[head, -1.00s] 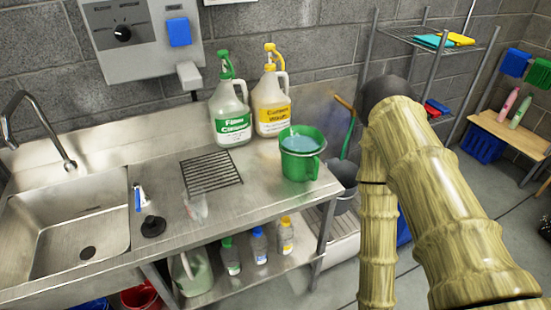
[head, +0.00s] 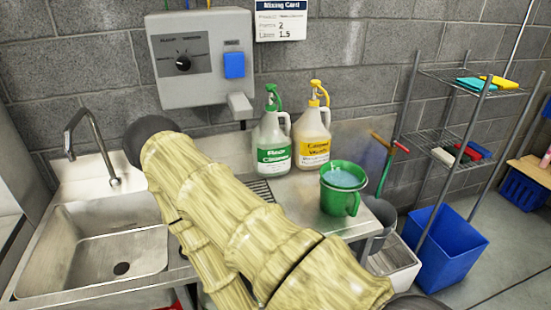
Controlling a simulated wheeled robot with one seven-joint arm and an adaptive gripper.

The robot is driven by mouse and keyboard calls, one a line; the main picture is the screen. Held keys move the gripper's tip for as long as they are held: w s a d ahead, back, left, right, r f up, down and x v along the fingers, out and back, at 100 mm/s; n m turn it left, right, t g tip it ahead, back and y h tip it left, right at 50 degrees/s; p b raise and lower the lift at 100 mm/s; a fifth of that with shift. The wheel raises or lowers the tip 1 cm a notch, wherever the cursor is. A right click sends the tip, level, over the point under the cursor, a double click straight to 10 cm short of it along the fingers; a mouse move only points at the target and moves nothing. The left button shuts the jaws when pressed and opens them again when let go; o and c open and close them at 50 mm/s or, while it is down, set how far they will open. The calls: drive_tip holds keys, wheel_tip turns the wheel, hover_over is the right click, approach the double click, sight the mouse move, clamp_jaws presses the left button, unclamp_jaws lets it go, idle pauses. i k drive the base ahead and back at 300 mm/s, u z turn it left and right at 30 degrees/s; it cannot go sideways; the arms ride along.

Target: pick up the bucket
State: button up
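A green, handled, bucket-like jug (head: 340,201) with bluish liquid stands upright on the counter's right end. My pale, ringed arm crosses the lower middle of the view, in front of the counter. My gripper is out of view, so its state and place do not show.
Green-capped (head: 272,145) and yellow-capped (head: 313,140) jugs stand behind the green jug. A sink (head: 110,245) is at left. A blue bin (head: 446,245) and pale bin (head: 393,262) stand on the floor at right, near a wire shelf (head: 450,150).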

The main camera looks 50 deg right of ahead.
sight(342, 181)
drive_tip(key=u, duration=0.3)
drive_tip(key=k, duration=1.1)
drive_tip(key=z, duration=1.5)
drive_tip(key=i, duration=0.4)
drive_tip(key=u, duration=0.1)
